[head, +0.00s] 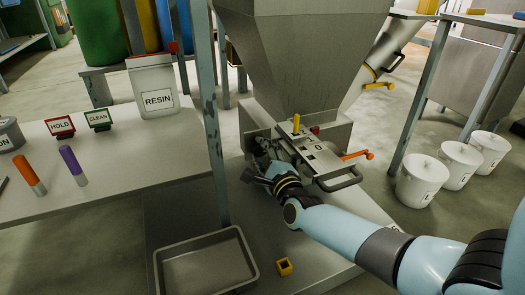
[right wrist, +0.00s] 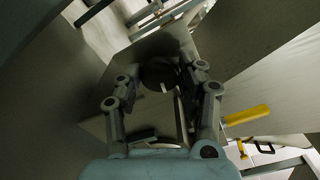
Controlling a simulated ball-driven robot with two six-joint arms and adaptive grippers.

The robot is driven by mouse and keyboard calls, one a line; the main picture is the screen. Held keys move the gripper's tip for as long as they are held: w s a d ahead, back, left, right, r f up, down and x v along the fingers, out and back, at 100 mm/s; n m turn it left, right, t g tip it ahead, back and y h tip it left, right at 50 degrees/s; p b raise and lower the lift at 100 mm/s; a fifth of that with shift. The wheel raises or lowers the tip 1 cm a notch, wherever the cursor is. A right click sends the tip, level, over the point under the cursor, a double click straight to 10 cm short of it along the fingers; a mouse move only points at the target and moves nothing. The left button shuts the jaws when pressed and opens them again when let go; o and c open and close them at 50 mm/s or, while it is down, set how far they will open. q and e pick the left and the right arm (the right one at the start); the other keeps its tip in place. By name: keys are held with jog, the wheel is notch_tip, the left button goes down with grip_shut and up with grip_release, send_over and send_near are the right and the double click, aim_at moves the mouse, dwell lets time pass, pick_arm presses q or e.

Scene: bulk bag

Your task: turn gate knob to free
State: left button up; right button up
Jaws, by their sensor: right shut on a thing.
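The gate knob is a dark round knob (right wrist: 158,73) with a pale mark, on a grey metal face in the right wrist view. My right gripper (right wrist: 162,82) has its fingers on both sides of the knob and is shut on it. In the head view the right gripper (head: 258,165) is at the left side of the gate housing (head: 335,131) under the hopper, and it mostly hides the knob there. The gate plate (head: 318,160) has slots, a yellow peg (head: 296,124) and a front handle (head: 338,181). My left gripper is not in view.
An orange lever (head: 357,155) sticks out right of the gate. A steel post (head: 207,110) and a table (head: 110,165) with a RESIN bag (head: 153,85) stand to the left. A grey tray (head: 205,262) and yellow block (head: 284,267) lie below. White buckets (head: 423,180) stand at right.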

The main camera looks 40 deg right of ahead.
jog(key=n+p, duration=0.1)
jog(key=n, duration=0.3)
jog(key=shift+n, duration=0.3)
jog(key=n+p, duration=0.1)
jog(key=n, duration=0.3)
jog(key=shift+f+n, duration=0.1)
jog(key=shift+n, duration=0.2)
jog(key=n+p, duration=0.1)
jog(key=n, duration=0.4)
jog(key=shift+p, duration=0.4)
pick_arm(q)
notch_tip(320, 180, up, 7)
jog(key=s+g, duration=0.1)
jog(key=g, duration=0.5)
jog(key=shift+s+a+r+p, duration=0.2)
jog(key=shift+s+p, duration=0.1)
jog(key=shift+p, duration=0.15)
pick_arm(e)
jog(key=n, duration=0.5)
jog(key=shift+f, duration=0.15)
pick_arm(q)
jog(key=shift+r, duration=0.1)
pick_arm(e)
jog(key=o, duration=1.1)
jog(key=shift+o, duration=0.2)
jog(key=v, duration=1.2)
